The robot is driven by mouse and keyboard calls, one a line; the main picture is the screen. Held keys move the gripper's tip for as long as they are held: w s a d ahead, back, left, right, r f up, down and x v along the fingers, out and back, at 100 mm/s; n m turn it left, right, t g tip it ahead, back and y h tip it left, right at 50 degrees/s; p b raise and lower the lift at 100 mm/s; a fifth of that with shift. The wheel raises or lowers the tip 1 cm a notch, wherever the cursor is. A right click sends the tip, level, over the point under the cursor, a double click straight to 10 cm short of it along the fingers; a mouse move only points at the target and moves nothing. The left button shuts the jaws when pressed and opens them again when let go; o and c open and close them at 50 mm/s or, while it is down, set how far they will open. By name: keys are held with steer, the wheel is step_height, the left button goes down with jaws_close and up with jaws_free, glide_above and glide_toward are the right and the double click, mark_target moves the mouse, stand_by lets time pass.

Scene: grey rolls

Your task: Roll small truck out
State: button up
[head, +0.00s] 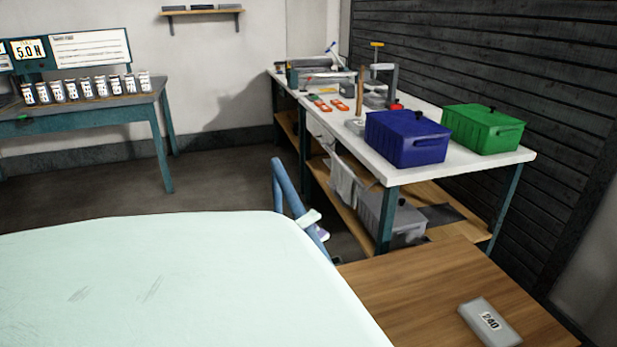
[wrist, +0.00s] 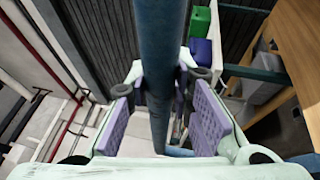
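The only part of the small truck that I can make out is a blue bar, seemingly its handle (head: 280,187), in the middle of the head view. Its deck and wheels are hidden or out of view. In the wrist view the blue bar (wrist: 160,60) runs down between the two purple finger pads. My gripper (head: 316,224) is at the bar's lower part in the head view. In the wrist view my gripper (wrist: 165,85) is open around the bar, with gaps beside it along the pads. Whether a fingertip touches the bar is unclear.
A white workbench (head: 470,168) with teal legs stands just behind and right of the bar, carrying a blue box (head: 405,140), a green box (head: 483,130) and tools. A wooden surface (head: 400,290) bears a grey block (head: 488,322). Open floor (head: 225,180) lies to the left.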

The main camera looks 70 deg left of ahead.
steer(key=o, duration=0.5)
steer(key=shift+c, duration=0.2)
steer(key=v, duration=1.2)
